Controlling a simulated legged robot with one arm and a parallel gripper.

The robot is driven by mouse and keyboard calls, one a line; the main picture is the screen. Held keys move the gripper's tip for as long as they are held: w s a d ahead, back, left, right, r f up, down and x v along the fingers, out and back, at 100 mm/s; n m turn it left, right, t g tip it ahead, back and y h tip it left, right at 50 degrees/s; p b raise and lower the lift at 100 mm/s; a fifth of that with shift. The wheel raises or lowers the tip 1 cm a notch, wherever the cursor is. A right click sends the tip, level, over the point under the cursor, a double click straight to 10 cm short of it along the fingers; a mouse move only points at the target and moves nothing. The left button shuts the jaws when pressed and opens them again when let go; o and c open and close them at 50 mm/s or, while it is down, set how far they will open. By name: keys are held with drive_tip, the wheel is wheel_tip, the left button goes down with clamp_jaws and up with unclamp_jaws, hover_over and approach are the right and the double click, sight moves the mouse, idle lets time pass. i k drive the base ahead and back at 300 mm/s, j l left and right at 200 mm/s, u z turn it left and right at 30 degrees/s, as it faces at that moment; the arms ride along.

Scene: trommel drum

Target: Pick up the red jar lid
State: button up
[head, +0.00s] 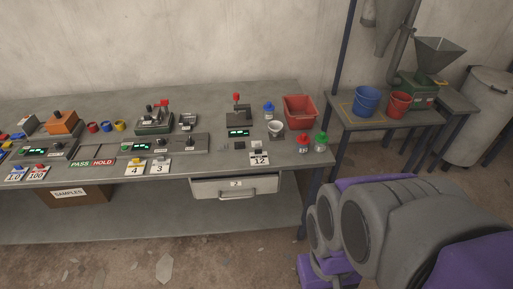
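A small jar with a red lid (303,138) stands near the front right corner of the long grey bench (225,97). The lid appears to sit on top of the jar. A jar with a green lid (321,137) stands close beside it on the right. Grey and purple parts of my own arm fill the lower right of the head view, in front of and to the right of the bench. I cannot make out any gripper fingers there.
A red bin (300,112), a white cup (275,127) and a blue-lidded jar (268,109) stand behind the red-lidded jar. A drawer (236,185) protrudes below the bench front. A side table holds a blue bucket (366,101) and a red bucket (399,104).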

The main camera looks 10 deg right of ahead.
sight(303, 139)
drive_tip(key=l, duration=0.55)
drive_tip(key=i+l, duration=0.1)
drive_tip(key=l, duration=0.4)
drive_tip(key=u, duration=0.2)
drive_tip(key=i+l+u, duration=0.1)
drive_tip(key=u, duration=0.3)
drive_tip(key=l+u, duration=0.3)
drive_tip(key=u, duration=0.15)
drive_tip(key=i+l+u, duration=0.1)
drive_tip(key=l+u, duration=0.15)
drive_tip(key=u, duration=0.15)
drive_tip(key=l+u, duration=0.25)
drive_tip(key=u, duration=0.2)
drive_tip(key=l+u, duration=0.1)
drive_tip(key=l, duration=0.3)
drive_tip(key=k+l, duration=0.15)
drive_tip(key=l, duration=0.25)
drive_tip(key=l+u, duration=0.15)
drive_tip(key=l, duration=0.3)
drive_tip(key=k+l+u, duration=0.1)
drive_tip(key=l, duration=0.25)
drive_tip(key=k+l+u, duration=0.1)
drive_tip(key=l, duration=0.3)
drive_tip(key=k, duration=0.1)
